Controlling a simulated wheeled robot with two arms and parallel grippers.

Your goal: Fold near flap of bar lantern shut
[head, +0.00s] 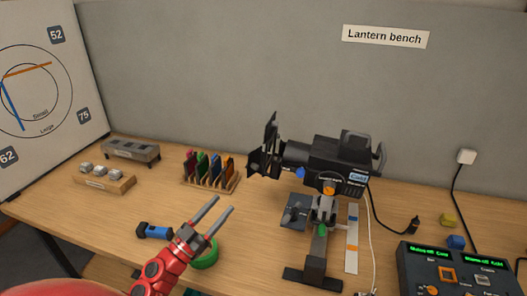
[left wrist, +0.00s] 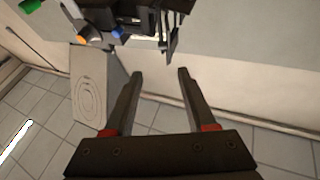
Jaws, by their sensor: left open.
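The black bar lantern (head: 335,160) sits on a dark stand at the middle right of the bench, its front facing left. Its thin black flaps (head: 268,148) stick out at the front end; which one is the near flap is hard to tell. My left gripper (head: 223,205) is open and empty, in front of and below the flaps, clear of them. In the left wrist view the open fingers (left wrist: 160,74) point towards the lantern's dark underside and flaps (left wrist: 171,38) at the top edge, with a gap between. My right gripper is not in view.
A rack of coloured gel frames (head: 209,168) stands left of the lantern. A blue torch (head: 154,231) and green tape roll (head: 206,256) lie close to my left gripper. A control desk (head: 460,272) is at the front right. The bench (head: 250,225) is bare below the flaps.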

